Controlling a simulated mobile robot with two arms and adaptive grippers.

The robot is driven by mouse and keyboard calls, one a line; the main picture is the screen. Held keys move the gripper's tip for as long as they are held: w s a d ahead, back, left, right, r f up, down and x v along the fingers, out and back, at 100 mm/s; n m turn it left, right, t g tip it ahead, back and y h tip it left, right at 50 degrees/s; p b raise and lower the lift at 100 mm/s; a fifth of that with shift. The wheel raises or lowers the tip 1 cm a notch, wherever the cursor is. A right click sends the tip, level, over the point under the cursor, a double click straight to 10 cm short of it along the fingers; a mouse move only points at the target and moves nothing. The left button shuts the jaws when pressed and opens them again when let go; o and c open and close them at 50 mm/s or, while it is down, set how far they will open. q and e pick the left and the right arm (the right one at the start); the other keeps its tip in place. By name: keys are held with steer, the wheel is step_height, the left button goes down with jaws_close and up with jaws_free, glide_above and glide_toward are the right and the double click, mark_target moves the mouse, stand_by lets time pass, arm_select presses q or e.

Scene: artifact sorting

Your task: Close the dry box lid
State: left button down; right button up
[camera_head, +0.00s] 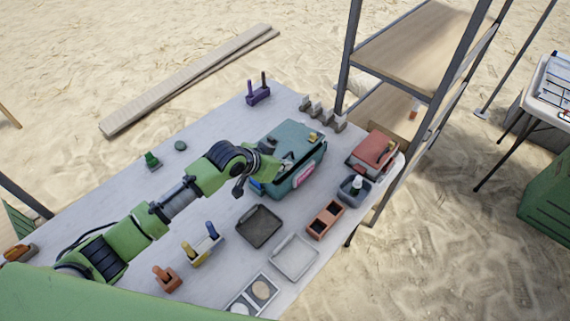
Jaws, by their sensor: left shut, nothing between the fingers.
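The dry box (309,164) is a teal box with a pink label on its front side, standing near the far right part of the table. Its teal lid (292,136) shows at the top; I cannot tell from this view whether it is fully down. My left gripper (242,183) is at the left side of the box, in front of part of it, and is shut with nothing in it. Whether it touches the box is unclear. My right gripper is out of view.
A red box (368,151) stands right of the dry box. A dark tray (259,226), a light tray (294,257) and an orange-brown holder (325,220) lie nearer. A purple holder (258,96) stands at the back. A shelf rack (411,47) borders the far right.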

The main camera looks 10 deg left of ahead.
arm_select(q)
steer(key=shift+w+a, duration=0.1)
steer(key=shift+a, duration=0.15)
